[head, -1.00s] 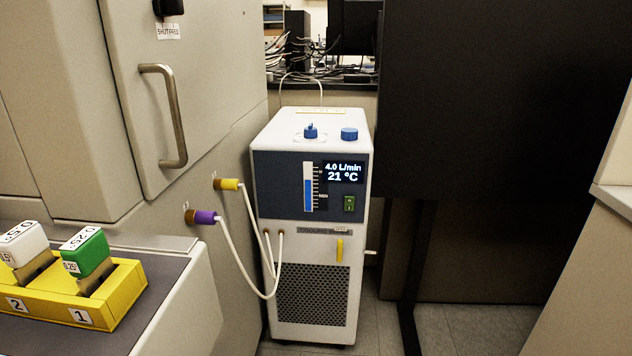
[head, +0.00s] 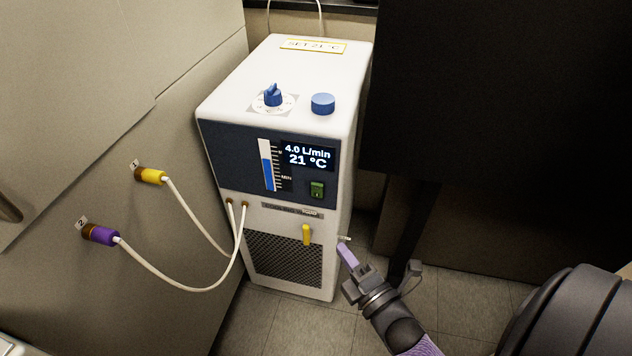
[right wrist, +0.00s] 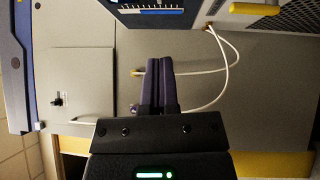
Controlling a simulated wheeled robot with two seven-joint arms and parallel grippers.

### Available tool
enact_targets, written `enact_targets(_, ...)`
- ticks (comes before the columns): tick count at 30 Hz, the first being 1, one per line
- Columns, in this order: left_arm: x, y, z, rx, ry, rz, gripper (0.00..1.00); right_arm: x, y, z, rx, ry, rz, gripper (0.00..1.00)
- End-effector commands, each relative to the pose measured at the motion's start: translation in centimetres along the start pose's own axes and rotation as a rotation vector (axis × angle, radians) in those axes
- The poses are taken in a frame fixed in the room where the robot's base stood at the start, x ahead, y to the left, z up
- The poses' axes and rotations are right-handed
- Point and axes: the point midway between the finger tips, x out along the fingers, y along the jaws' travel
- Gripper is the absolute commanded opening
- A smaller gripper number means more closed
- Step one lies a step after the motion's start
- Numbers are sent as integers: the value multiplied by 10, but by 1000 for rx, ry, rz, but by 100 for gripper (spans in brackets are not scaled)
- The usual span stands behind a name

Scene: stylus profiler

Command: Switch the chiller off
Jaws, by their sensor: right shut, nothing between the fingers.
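The chiller (head: 215,160) is a white box with a dark front panel. Its lit display (head: 308,157) reads 4.0 L/min and 21 °C. The small green rocker switch (head: 317,190) sits below the display; its tilt is too small to tell. My right gripper (head: 343,246) is shut and empty, low by the chiller's front right edge, below and right of the switch. I cannot tell whether it touches the chiller. In the right wrist view, its closed fingers (right wrist: 159,62) point toward the hoses, with the chiller's panel along the top edge. My left gripper is out of view.
A blue dial (head: 273,96) and blue cap (head: 323,104) stand on the chiller's top. A yellow lever (head: 306,235) is on its lower front. White hoses run to yellow (head: 151,176) and purple (head: 102,235) fittings at left. A dark panel (head: 490,100) stands right.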

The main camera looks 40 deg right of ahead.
Motion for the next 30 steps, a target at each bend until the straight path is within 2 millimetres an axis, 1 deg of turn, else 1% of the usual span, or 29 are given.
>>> enact_targets(5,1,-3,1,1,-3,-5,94,0,-1,0,3,0,-3,0)
enact_targets(8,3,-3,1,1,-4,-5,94,7,-2,0,3,0,-2,0)
enact_targets(11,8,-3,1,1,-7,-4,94,23,-4,-1,3,1,-2,0)
enact_targets(22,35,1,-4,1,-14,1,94,103,-6,-1,3,1,-4,0)
enact_targets(25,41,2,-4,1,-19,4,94,114,-6,14,0,1,-6,0)
enact_targets(30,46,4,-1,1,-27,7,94,126,-5,26,3,1,-7,0)
